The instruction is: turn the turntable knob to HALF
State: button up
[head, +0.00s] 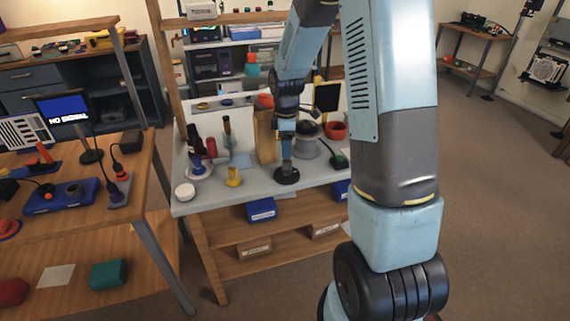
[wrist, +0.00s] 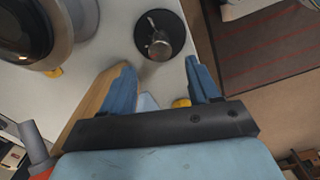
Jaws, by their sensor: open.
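A round black disc (wrist: 172,22) with a small metal knob (wrist: 158,46) standing on it is on the white bench top in the wrist view. I take it for the turntable knob, but no HALF mark or setting is legible. In the head view the black disc (head: 287,177) is near the front edge of the bench, below the end of my arm. My gripper (wrist: 161,65) is open and empty. Its two blue fingers are spread apart, with the knob ahead of the gap between them. I see no contact with the knob.
A large round grey device (wrist: 30,30) is close by on the left in the wrist view. Bare bench top lies left of the disc.

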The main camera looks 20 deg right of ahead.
aim_at(286, 160)
notch_tip(286, 160, down, 8)
jog(key=shift+r, duration=0.1)
dwell(0.4)
